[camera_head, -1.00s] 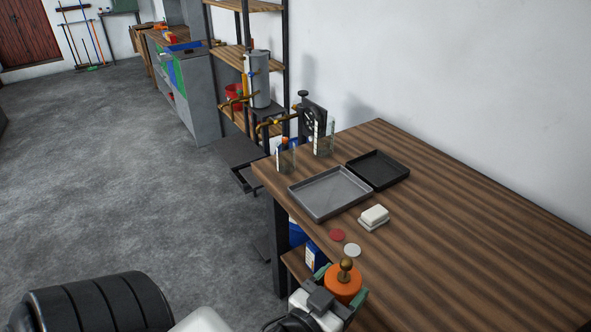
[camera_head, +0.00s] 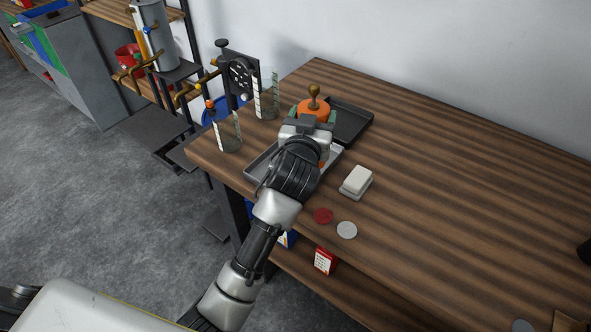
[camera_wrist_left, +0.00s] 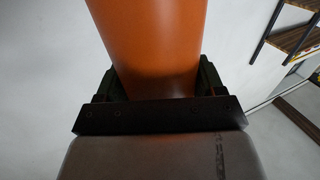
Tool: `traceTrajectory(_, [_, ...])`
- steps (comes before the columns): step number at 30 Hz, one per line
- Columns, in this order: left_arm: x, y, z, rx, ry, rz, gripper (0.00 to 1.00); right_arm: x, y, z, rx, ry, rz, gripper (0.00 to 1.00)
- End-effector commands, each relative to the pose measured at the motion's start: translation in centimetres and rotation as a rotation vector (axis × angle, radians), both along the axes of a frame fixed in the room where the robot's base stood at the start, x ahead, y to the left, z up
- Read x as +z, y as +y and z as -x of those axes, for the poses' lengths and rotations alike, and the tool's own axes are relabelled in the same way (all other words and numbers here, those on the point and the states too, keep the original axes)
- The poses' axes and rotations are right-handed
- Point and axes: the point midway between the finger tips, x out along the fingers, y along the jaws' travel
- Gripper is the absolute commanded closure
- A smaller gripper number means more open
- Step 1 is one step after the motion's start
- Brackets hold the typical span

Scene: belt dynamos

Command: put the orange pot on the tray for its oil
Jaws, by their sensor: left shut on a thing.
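The orange pot (camera_head: 313,105) with a brass knob on top is held upright in my left gripper (camera_head: 312,117), whose green-edged fingers are shut on its sides. In the left wrist view the orange pot's side (camera_wrist_left: 150,40) fills the space between the fingers. In the head view the pot appears over the area where the grey tray (camera_head: 262,165) and the black tray (camera_head: 352,124) meet. The gripper and wrist hide part of both trays and the pot's bottom. I cannot tell whether the pot touches anything. My right gripper is not in view.
A white block on a small dish (camera_head: 357,181), a red disc (camera_head: 323,216) and a pale disc (camera_head: 347,230) lie near the front edge. Two glass cylinders (camera_head: 266,95) (camera_head: 228,132) stand left of the trays. The right part of the wooden table (camera_head: 470,190) is largely clear.

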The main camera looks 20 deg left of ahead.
Motion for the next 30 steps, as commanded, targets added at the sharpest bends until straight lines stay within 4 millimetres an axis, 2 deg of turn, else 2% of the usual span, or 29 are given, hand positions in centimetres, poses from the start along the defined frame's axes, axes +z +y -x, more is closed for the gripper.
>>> traceTrajectory(3, [1.8, -0.9, -1.9, 0.002, -0.011, -0.01, 0.83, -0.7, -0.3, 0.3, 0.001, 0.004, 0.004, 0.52])
traceTrajectory(9, [2.7, -0.9, -2.9, 0.008, -0.007, -0.019, 0.83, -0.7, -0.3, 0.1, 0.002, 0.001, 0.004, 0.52])
traceTrajectory(11, [2.3, -0.2, -2.8, 0.009, -0.005, -0.02, 0.83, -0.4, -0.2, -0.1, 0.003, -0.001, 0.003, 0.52])
traceTrajectory(21, [-1.9, 6.8, -1.1, 0.009, -0.003, -0.023, 0.83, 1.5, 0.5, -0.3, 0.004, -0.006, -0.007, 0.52])
traceTrajectory(24, [-2.9, 8.3, -0.7, 0.007, -0.005, -0.021, 0.83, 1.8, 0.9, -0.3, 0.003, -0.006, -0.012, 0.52])
traceTrajectory(30, [-3.9, 9.8, -0.4, 0.006, -0.007, -0.018, 0.83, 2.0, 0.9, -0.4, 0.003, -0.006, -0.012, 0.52])
